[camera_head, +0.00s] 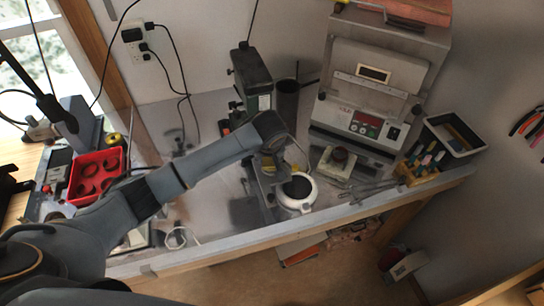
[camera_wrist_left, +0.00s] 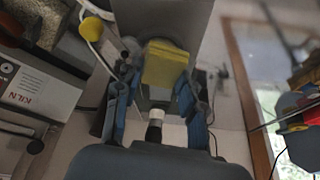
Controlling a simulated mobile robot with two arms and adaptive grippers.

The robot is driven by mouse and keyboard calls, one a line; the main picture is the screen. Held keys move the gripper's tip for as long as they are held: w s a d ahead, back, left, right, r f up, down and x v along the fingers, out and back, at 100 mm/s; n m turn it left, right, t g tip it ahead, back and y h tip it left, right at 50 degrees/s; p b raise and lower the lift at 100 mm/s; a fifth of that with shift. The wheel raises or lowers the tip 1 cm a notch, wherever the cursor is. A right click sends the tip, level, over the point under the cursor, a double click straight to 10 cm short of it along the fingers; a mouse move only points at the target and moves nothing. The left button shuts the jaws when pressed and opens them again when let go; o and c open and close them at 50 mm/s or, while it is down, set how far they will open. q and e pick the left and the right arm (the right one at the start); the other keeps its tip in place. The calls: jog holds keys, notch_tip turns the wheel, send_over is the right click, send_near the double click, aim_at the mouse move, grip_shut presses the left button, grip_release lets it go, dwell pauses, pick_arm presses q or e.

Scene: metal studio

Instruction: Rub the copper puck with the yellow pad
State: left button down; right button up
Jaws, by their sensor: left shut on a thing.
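My left gripper (camera_head: 277,152) reaches over the bench from the left, just above and left of a white round pot. In the left wrist view, its blue fingers (camera_wrist_left: 156,88) are shut on the yellow pad (camera_wrist_left: 165,64), which sits between the fingertips. My right gripper is not in view.
The white pot (camera_head: 297,192) stands near the bench's front edge. A kiln (camera_head: 362,125) stands behind the pale block (camera_head: 334,168). A rack of coloured-handled tools (camera_head: 422,168) and a black tray (camera_head: 455,137) are at right. A red bin (camera_head: 97,176) is at left.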

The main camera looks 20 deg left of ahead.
pick_arm(q)
jog(key=shift+s+a, duration=0.15)
jog(key=shift+a, duration=0.15)
jog(key=shift+w+d, duration=0.35)
jog(key=shift+d, duration=0.5)
jog(key=shift+s+a, duration=0.3)
jog(key=shift+a, duration=0.55)
jog(key=shift+w+d, duration=0.3)
jog(key=shift+d, duration=0.6)
jog(key=shift+s+a, duration=0.35)
jog(key=shift+a, duration=0.55)
jog(key=shift+w+d+f, duration=0.1)
jog(key=shift+w+d, duration=0.15)
jog(key=shift+d, duration=0.6)
jog(key=shift+s+a, duration=0.25)
jog(key=shift+a, duration=0.65)
jog(key=shift+w+d, duration=0.2)
jog(key=shift+d, duration=0.3)
jog(key=shift+w+d, duration=0.15)
jog(key=shift+d, duration=0.3)
jog(key=shift+s+a, duration=0.2)
jog(key=shift+a, duration=0.3)
jog(key=shift+s+a, duration=0.15)
jog(key=shift+a, duration=0.3)
